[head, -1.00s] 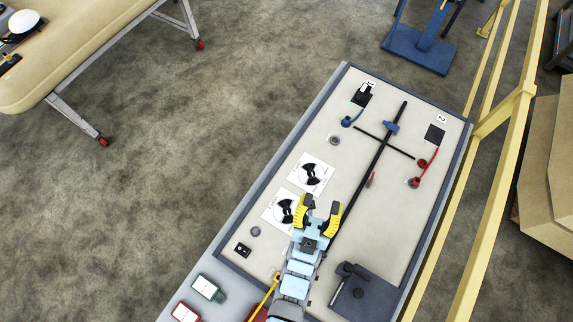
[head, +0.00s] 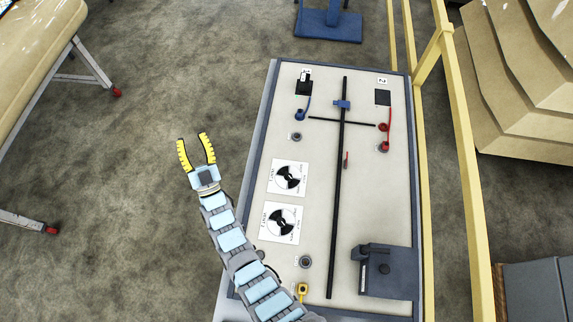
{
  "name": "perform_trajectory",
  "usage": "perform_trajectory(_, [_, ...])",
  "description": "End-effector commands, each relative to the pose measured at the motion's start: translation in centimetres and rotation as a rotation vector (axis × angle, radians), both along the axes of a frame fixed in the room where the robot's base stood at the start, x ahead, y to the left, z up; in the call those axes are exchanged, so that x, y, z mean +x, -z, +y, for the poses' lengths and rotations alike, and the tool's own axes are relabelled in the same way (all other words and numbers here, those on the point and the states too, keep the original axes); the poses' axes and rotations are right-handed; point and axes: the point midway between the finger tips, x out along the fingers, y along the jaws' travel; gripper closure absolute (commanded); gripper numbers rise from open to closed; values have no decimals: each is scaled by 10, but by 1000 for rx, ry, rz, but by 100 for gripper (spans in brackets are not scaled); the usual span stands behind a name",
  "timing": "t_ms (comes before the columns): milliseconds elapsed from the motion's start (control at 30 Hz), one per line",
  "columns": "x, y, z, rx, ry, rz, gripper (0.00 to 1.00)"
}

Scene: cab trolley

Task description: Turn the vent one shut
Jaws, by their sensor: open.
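Two round black-and-white vents sit on white square plates on the trolley's pale top. The upper vent (head: 289,178) and the lower vent (head: 281,220) are both in full view near the top's left side. Their printed labels are too small to read surely, so I cannot tell which is vent one. Both show black and white sectors. My gripper (head: 197,155) has yellow fingers, spread open and empty. It is left of the trolley top in the picture, over the floor, apart from both vents.
A black bar (head: 340,190) with a blue clamp (head: 342,104) runs along the trolley top (head: 390,215). A dark block (head: 388,272) stands at lower right. A yellow rail (head: 465,165) runs along the right side. The floor left of the trolley is clear around my gripper.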

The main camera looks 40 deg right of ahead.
Motion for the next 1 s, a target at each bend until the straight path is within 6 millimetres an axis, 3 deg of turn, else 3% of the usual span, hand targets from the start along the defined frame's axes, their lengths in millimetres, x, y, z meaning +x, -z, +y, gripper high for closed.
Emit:
perform_trajectory(33, [20,11,-10,22,8,41,61])
perform_trajectory(200, [80,50,-32,97,5,207,61])
perform_trajectory(500, [163,106,-57,196,-49,497,61])
perform_trajectory(800, [207,148,-70,246,-141,790,61])
perform_trajectory(1000, [210,173,-81,251,-205,996,61])
